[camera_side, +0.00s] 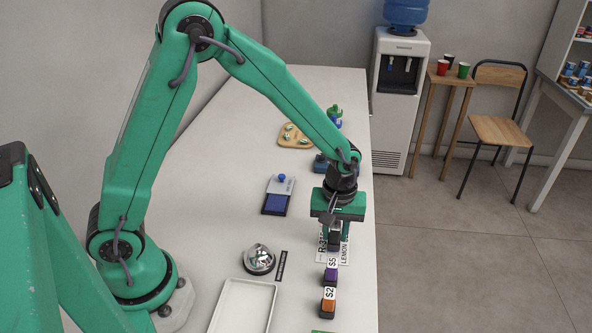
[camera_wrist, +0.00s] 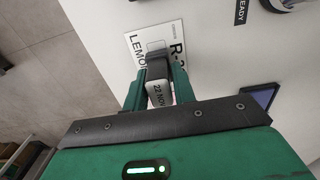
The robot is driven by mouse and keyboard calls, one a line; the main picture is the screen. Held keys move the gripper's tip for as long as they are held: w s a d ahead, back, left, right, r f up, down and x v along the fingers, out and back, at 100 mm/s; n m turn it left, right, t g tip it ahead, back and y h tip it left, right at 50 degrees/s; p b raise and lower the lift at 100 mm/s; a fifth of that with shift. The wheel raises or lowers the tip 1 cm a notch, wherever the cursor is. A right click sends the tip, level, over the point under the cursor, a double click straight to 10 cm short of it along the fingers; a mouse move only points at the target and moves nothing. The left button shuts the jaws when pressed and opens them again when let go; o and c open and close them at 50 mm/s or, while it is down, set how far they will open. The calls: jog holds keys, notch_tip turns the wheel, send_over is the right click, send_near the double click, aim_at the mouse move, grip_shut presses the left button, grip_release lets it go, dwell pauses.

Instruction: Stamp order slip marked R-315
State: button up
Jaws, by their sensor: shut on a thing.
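My gripper (camera_side: 337,226) is shut on a dark stamp (camera_wrist: 158,66) whose light label reads "22 NOV" in the wrist view. The fingers (camera_wrist: 157,88) hold it upright on both sides. A white order slip (camera_side: 346,254) lies on the counter directly under the stamp. Its visible print starts with "R-3" and "LEMO"; the rest is partly covered. The slip also shows in the wrist view (camera_wrist: 143,43), beyond the stamp. The stamp's foot is over or on the slip; I cannot tell whether it touches. An ink pad (camera_side: 275,204) with a blue-violet surface lies to the left.
A bell (camera_side: 259,259), a black "READY" label (camera_wrist: 241,12) and a white tray (camera_side: 222,311) are to the left. A tan board (camera_side: 296,141) lies behind.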

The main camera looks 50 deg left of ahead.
jog(key=shift+f, duration=0.4)
dwell(1.0)
jog(key=shift+r, duration=0.1)
jog(key=shift+r, duration=3.45)
